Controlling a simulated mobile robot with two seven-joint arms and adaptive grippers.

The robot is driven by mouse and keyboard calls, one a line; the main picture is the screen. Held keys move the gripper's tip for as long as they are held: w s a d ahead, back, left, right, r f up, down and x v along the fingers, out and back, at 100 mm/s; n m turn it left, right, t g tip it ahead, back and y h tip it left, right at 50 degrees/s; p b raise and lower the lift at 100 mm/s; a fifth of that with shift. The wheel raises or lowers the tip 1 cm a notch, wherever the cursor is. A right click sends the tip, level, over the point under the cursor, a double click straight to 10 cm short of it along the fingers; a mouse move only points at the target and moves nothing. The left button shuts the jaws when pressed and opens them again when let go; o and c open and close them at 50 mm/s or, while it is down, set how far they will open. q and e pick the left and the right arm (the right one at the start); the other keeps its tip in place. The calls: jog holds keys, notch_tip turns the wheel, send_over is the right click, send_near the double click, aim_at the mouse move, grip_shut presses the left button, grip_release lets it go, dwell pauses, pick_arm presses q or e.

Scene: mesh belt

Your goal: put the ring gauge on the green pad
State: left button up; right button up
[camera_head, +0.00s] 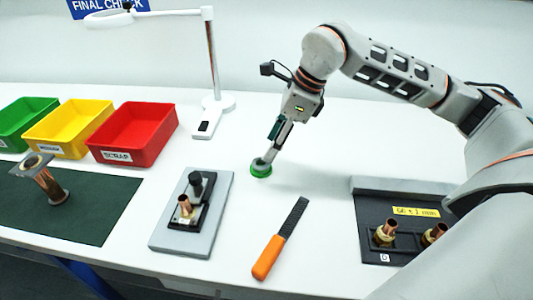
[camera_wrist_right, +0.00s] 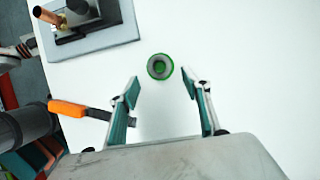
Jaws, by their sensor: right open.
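The ring gauge (camera_wrist_right: 153,64), a small grey ring, sits on the round green pad (camera_wrist_right: 169,72) on the white table. Green shows around the ring and through its hole. In the head view the green pad (camera_head: 261,173) lies at mid table, with the grey ring gauge (camera_head: 259,163) on it. My right gripper (camera_head: 273,150) reaches down just above and behind them. In the wrist view my right gripper (camera_wrist_right: 161,88) is open, its teal-padded fingers wide apart and empty. The ring lies beyond the fingertips, between their lines. My left gripper is not seen.
A grey fixture block (camera_head: 180,238) with a copper fitting and an orange-handled file (camera_head: 268,256) lie in front. A black tray (camera_head: 373,232) with brass fittings is at right. Red (camera_head: 134,155), yellow (camera_head: 66,151) and green bins, a lamp (camera_head: 218,103) and a dark mat (camera_head: 95,225) are left.

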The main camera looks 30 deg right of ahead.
jog(key=v, duration=0.6)
jog(key=shift+s+r, duration=0.1)
dwell(0.4)
